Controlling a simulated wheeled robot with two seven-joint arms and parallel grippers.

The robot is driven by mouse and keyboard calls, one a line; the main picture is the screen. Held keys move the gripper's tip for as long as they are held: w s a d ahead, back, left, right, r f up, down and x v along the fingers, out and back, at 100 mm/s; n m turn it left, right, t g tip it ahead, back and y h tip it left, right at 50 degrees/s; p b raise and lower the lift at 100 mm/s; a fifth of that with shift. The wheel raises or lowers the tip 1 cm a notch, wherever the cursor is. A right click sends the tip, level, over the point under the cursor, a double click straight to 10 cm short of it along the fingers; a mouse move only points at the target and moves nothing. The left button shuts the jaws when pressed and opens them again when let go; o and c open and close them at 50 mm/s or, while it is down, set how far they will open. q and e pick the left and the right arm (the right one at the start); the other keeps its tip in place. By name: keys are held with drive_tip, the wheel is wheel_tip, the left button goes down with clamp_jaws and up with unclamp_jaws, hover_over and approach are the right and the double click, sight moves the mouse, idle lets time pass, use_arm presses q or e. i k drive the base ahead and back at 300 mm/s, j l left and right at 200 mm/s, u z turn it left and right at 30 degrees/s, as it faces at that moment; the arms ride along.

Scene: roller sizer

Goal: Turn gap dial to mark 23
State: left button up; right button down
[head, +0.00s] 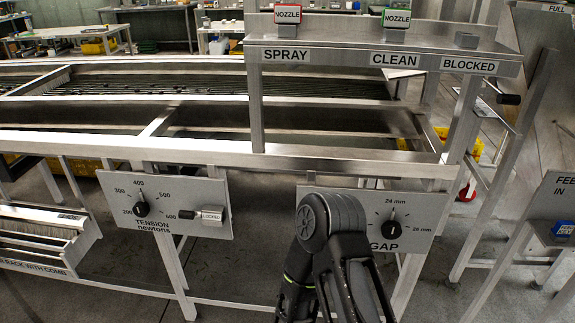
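The gap dial (391,230) is a small black knob on a grey metal panel (428,205) labelled GAP. Its pale pointer line stands roughly upright, below the printed 24 mm; the exact mark is too small to read. A 28 mm label is at the right of the scale. A dark bent link of my arm covers the left part of the panel and its lower scale labels. The link is close beside the dial in the picture; no contact with the knob shows. I see no fingertips of either gripper.
A tension dial (140,215) with a locking piece (209,215) is on the left panel. Above is a metal shelf (345,55) with SPRAY, CLEAN and BLOCKED labels. A rail (300,160) runs above both panels. A feed box (560,205) stands at the right.

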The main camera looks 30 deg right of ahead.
sight(391, 230)
drive_tip(key=k+z, duration=0.15)
drive_tip(key=z, duration=1.6)
